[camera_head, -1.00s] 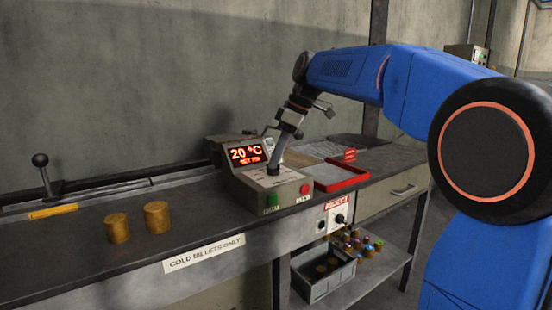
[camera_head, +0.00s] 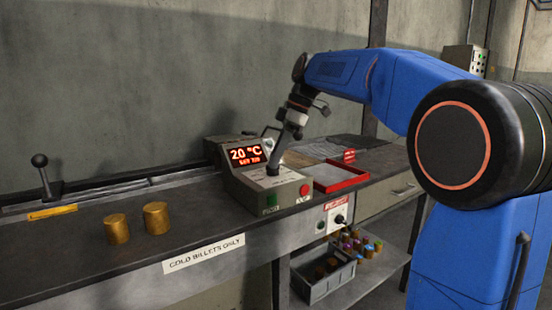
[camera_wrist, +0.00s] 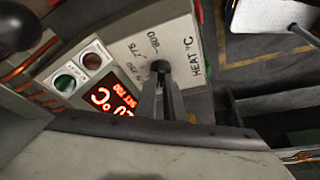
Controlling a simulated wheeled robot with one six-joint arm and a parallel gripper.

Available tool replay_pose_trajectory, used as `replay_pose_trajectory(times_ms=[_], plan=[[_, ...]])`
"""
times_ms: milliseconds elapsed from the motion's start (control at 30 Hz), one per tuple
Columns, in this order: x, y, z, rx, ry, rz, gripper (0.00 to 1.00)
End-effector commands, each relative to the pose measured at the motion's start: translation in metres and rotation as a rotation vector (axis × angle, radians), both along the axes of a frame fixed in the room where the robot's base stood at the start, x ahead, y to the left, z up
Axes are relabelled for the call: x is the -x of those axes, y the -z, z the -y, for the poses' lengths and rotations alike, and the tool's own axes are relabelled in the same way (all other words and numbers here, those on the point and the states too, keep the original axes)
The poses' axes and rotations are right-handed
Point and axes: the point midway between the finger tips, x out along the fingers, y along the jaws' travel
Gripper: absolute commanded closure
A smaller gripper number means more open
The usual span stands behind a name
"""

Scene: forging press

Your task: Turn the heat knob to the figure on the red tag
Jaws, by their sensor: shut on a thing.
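The heat control box (camera_head: 262,188) stands on the bench, with a lit red display (camera_head: 246,154) reading 20 °C above a smaller SET figure that I cannot read surely. In the wrist view the display (camera_wrist: 114,102) appears upside down. In the head view my gripper (camera_head: 274,166) points down onto the box. A small red tag (camera_head: 349,155) stands behind the red-rimmed tray; its figure is too small to read.
Green (camera_head: 271,200) and red (camera_head: 304,189) buttons sit on the box's front. A red-rimmed tray (camera_head: 343,185) is close at its right. Two brass billets (camera_head: 155,215) and a lever (camera_head: 42,170) are at left. A bin (camera_head: 322,282) is on the lower shelf.

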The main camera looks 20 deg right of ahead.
Motion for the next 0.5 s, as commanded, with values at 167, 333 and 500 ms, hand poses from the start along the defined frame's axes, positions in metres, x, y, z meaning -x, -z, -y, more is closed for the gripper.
replay_pose_trajectory(times_ms=[167,333,500], plan=[[-0.0001,0.0002,0.0005,0.001,0.001,-0.001,0.73],[0.0,0.0001,0.0003,0.001,0.001,-0.001,0.73],[0.0,-0.0023,0.0012,0.0,0.001,0.001,0.73]])
